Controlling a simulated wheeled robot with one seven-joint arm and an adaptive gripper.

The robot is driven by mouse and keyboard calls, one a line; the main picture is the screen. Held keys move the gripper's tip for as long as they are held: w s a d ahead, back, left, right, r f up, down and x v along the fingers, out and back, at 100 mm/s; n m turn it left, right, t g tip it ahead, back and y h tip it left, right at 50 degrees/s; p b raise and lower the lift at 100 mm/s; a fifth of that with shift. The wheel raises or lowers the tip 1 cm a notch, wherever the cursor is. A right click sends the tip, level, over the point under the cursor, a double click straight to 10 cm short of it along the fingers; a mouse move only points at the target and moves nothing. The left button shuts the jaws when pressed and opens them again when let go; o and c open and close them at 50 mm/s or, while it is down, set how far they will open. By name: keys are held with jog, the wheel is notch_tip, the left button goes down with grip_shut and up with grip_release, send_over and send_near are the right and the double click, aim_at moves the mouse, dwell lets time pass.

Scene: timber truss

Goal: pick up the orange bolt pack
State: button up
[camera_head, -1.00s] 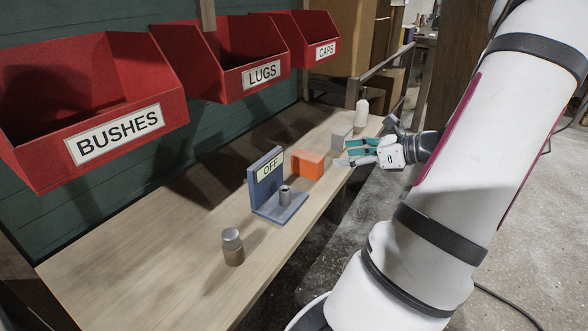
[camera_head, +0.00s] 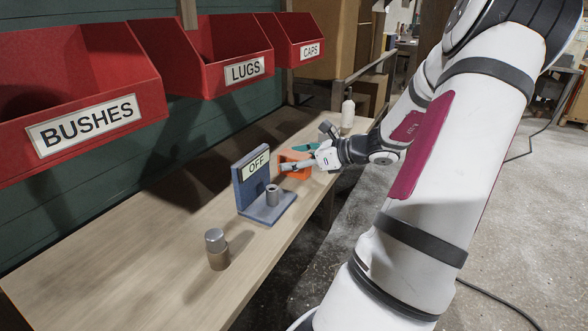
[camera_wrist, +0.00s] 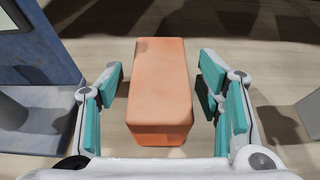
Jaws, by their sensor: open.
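The orange bolt pack (camera_wrist: 160,88) is a plain box lying on the wooden shelf. In the wrist view it sits between the two teal-padded fingers of my gripper (camera_wrist: 163,98), with a gap on each side. My gripper is open. In the head view my gripper (camera_head: 300,164) is at the orange bolt pack (camera_head: 288,171) and partly covers it.
A blue stand marked OFF (camera_head: 250,185) is close to the left of the pack; it also shows in the wrist view (camera_wrist: 35,60). A lidded jar (camera_head: 217,252) stands nearer. A white bottle (camera_head: 347,116) stands farther back. Red bins labelled BUSHES (camera_head: 75,90), LUGS (camera_head: 215,60) and CAPS (camera_head: 296,38) hang above.

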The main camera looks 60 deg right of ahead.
aim_at(298, 155)
jog(key=shift+w, duration=0.1)
jog(key=shift+c, duration=0.2)
grip_shut()
jog(key=shift+r, duration=0.1)
jog(key=shift+r+p, duration=0.4)
jog(key=shift+r, duration=0.15)
jog(key=shift+s+r+p, duration=0.35)
jog(key=shift+r+p, duration=0.05)
jog(key=shift+r, duration=0.25)
jog(key=shift+s+r+p, duration=0.3)
jog(key=shift+r+p, duration=0.1)
jog(key=shift+r, duration=0.2)
jog(key=s+a+r+p, duration=0.1)
jog(key=s+a+p, duration=0.2)
jog(key=s, duration=1.1)
jog(key=shift+s, duration=0.2)
jog(key=shift+s+a+r, duration=0.1)
jog(key=shift+s, duration=0.05)
